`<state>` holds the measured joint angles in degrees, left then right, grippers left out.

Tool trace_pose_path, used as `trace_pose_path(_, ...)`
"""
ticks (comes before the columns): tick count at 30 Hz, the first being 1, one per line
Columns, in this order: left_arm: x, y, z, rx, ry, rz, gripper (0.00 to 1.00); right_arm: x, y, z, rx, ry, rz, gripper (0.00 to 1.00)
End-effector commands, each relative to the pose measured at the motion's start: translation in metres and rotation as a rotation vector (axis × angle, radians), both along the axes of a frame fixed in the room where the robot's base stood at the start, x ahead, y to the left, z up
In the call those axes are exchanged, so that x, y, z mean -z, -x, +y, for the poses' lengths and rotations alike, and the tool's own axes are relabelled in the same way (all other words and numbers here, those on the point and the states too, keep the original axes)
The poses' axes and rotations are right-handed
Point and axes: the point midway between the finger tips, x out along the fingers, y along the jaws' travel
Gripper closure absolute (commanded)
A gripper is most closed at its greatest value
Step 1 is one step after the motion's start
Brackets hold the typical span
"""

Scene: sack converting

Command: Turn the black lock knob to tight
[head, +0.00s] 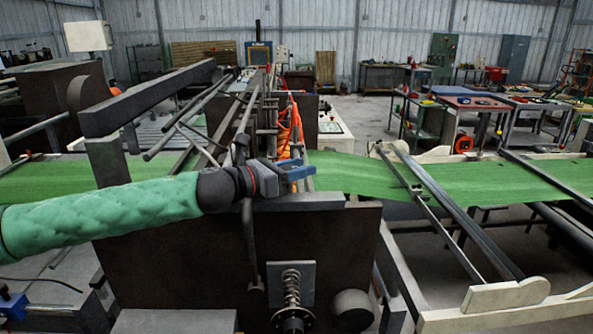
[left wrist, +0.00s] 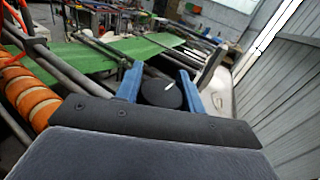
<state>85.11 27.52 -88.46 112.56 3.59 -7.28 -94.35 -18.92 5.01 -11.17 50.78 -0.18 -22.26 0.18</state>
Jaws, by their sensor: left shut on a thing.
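The black lock knob (left wrist: 161,95) shows in the left wrist view as a round dark disc with a short white mark. The mark points up and to the right in that view. My left gripper (left wrist: 160,76) has its two blue fingers on either side of the knob and is shut on it. In the head view my left gripper (head: 299,171) is at the top of the dark machine frame, with its green-sleeved arm coming in from the left. The knob cannot be made out there behind the gripper. My right gripper is not in view.
A green sack web (head: 345,175) runs across the machine behind the gripper. Metal bars (head: 450,215) cross it on the right. Orange hoses (head: 291,128) hang just behind the gripper. A spring-loaded screw (head: 291,290) sits on the frame's front below.

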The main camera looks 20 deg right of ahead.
Motion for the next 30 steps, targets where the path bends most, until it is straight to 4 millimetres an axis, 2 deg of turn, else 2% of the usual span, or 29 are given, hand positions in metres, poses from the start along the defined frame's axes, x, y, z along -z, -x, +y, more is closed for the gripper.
trace_pose_path(7,0.0004,0.0002,0.0,0.047,0.0,0.002,0.84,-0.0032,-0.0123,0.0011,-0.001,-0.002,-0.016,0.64)
trace_pose_path(20,0.0002,0.0007,-0.0002,0.053,0.001,0.001,0.84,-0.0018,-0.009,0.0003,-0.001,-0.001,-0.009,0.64)
trace_pose_path(21,0.0002,0.0007,-0.0002,0.053,0.001,0.001,0.53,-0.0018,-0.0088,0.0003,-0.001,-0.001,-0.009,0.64)
trace_pose_path(23,0.0002,0.0007,-0.0002,0.053,0.001,0.001,0.42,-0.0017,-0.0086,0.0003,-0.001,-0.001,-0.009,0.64)
trace_pose_path(30,0.0,0.0008,-0.0004,0.053,0.001,0.001,0.4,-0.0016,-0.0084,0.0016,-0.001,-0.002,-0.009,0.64)
